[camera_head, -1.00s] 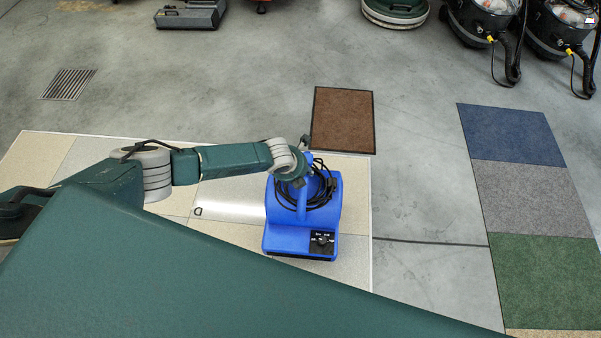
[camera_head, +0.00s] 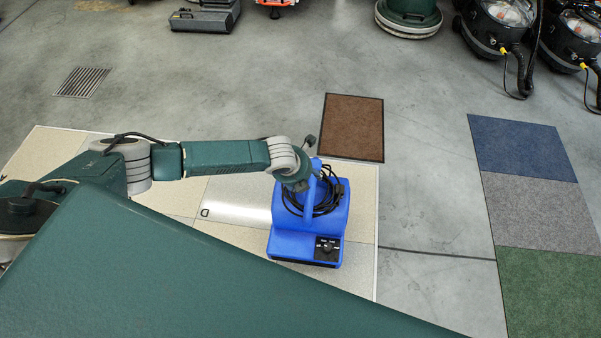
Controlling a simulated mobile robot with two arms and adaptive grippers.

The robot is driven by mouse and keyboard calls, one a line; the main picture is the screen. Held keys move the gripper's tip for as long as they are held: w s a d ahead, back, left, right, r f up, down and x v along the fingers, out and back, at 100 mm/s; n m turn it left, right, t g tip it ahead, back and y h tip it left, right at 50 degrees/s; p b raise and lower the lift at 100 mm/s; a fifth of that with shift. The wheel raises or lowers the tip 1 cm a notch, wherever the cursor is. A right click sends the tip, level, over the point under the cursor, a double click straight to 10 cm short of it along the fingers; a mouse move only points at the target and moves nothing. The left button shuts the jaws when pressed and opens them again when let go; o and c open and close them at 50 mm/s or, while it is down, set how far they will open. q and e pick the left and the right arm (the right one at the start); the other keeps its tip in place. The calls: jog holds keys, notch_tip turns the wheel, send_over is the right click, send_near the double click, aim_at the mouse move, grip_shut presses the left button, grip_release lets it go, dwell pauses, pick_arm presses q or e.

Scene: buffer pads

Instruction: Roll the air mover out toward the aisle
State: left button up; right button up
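The blue air mover (camera_head: 292,243) stands on the pale tiled pad (camera_head: 240,238), near its right edge. It has a dark control panel at its front, a coiled black cord and an upright blue handle (camera_head: 309,203). My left arm reaches in from the left, and my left gripper (camera_head: 300,184) is at the top of the handle, seemingly touching it. Its fingers are mostly hidden by the wrist and cord, so their closure is unclear. My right gripper is out of view.
A brown mat (camera_head: 352,127) lies just behind the pad. Blue (camera_head: 520,147), grey and green mats form a strip at right, with bare concrete between strip and pad. Vacuums (camera_head: 497,30) and other machines stand along the back. A floor grate (camera_head: 82,82) is at left.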

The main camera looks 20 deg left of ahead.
pick_arm(q)
jog(key=v, duration=0.6)
jog(key=shift+s, duration=0.1)
dwell(0.3)
jog(key=s+d+f+n+h, duration=0.2)
jog(key=s+d+f+n, duration=0.55)
jog(key=n, duration=0.75)
jog(key=s+a+f+n+g+y, duration=0.1)
jog(key=s+a+f+n, duration=0.3)
jog(key=s+f+n, duration=0.55)
jog(key=s+a+f+n+g+y, duration=0.2)
jog(key=s+a+f+n, duration=0.3)
jog(key=s, duration=0.7)
jog(key=s+a+r+p, duration=0.2)
jog(key=s+r+p, duration=1.3)
jog(key=p, duration=1.7)
notch_tip(320, 180, up, 3)
jog(key=shift+s+r+n+g, duration=0.1)
jog(key=shift+s+n+g, duration=0.1)
jog(key=shift+n+g, duration=0.25)
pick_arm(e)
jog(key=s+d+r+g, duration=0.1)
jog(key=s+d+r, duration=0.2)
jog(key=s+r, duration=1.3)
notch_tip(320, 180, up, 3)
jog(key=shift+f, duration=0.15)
